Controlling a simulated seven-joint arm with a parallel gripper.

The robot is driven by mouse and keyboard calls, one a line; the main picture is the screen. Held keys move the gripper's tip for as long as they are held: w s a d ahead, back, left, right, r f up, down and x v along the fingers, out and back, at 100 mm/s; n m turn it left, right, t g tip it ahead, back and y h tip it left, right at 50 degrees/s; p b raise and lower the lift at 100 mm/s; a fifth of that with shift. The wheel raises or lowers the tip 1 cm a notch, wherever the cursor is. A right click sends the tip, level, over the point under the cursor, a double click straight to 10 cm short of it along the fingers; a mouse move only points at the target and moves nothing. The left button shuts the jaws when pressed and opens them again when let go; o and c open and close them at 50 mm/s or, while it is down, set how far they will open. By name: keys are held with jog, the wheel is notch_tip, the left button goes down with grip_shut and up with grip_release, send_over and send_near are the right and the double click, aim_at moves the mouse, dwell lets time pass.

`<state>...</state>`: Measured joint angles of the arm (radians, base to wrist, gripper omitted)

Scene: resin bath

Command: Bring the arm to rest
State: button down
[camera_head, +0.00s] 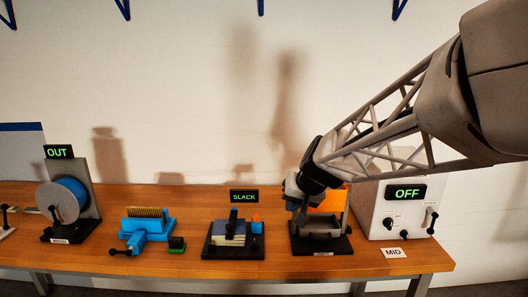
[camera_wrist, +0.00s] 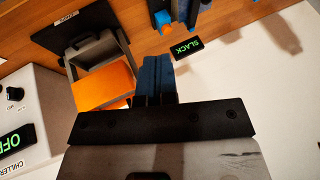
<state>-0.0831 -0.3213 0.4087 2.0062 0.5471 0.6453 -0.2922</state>
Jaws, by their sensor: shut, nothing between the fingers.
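My gripper (camera_head: 295,198) hangs at the end of my arm, which reaches in from the upper right. It is in front of the grey tray station with the orange panel (camera_head: 327,201), near its left side. Whether it touches the station cannot be told. In the wrist view my gripper's fingers (camera_wrist: 155,65) are together with nothing between them. There the orange panel (camera_wrist: 102,88) and the grey tray (camera_wrist: 93,52) show to the left of the fingers, seen upside down.
The wooden table (camera_head: 190,262) also carries a white box reading OFF (camera_head: 370,215), a station with a SLACK sign (camera_head: 244,197), a blue vise-like device (camera_head: 148,226) and a reel under an OUT sign (camera_head: 58,152). The wall is behind. Air above the table's left is free.

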jog(key=s+d+h, duration=0.1)
jog(key=s+d, duration=0.2)
jog(key=s, duration=0.7)
jog(key=s+d+f+g+h, duration=0.1)
jog(key=s+d, duration=0.3)
jog(key=s, duration=0.6)
jog(key=s+d+f+g+h, duration=0.1)
jog(key=s+d, duration=0.3)
jog(key=s, duration=0.7)
jog(key=shift+h, duration=0.7)
jog(key=shift+r, duration=0.1)
dwell(1.1)
